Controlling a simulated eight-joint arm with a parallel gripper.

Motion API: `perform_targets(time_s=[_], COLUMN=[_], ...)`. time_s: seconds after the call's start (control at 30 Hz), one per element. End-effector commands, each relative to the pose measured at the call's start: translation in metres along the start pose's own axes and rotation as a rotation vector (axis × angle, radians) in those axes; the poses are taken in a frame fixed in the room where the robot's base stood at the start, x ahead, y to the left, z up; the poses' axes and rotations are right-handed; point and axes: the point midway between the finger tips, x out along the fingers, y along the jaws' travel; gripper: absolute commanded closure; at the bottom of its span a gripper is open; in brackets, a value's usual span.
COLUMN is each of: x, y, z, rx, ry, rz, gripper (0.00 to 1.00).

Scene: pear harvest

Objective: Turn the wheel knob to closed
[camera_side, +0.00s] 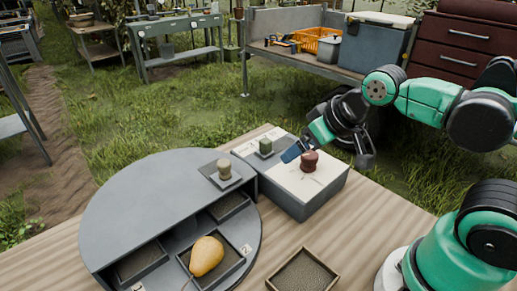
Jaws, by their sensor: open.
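A dark red round knob (309,162) stands on the white top of a grey box (321,202), with thin marks on the top around it. It appears to be the wheel knob; I cannot read its marks or setting. My gripper (328,158) is open above and close around the red knob, with one bluish finger to its left and one dark finger to its right. I cannot tell whether either finger touches it. A beige knob (224,168) stands on a small plate on the round grey unit.
The round grey unit (150,205) has open compartments; a yellow pear (207,256) lies in a front one. An empty-looking wooden-rimmed tray (302,273) sits on the wooden table in front. Benches, an orange crate (305,39) and a red drawer cabinet (468,40) stand behind.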

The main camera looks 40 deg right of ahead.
Motion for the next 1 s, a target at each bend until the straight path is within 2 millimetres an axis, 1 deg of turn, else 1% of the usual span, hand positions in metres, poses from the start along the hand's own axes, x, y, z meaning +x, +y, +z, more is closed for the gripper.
perform_targets(time_s=[0.07,0.17,0.4,0.5,0.6,0.77,1.0], x=[0.0,0.0,0.009,0.013,0.016,0.022,0.044], y=[0.002,0.01,0.04,0.05,0.057,0.06,0.06], z=[-0.002,-0.007,-0.021,-0.023,-0.023,-0.021,-0.004], rx=[0.028,0.124,0.503,0.629,0.711,0.755,0.753], ry=[-0.022,-0.101,-0.396,-0.492,-0.554,-0.588,-0.587], rz=[0.005,0.025,0.136,0.186,0.222,0.243,0.243], gripper=[0.2,0.2,0.2,0.2,0.2,0.2,0.2])
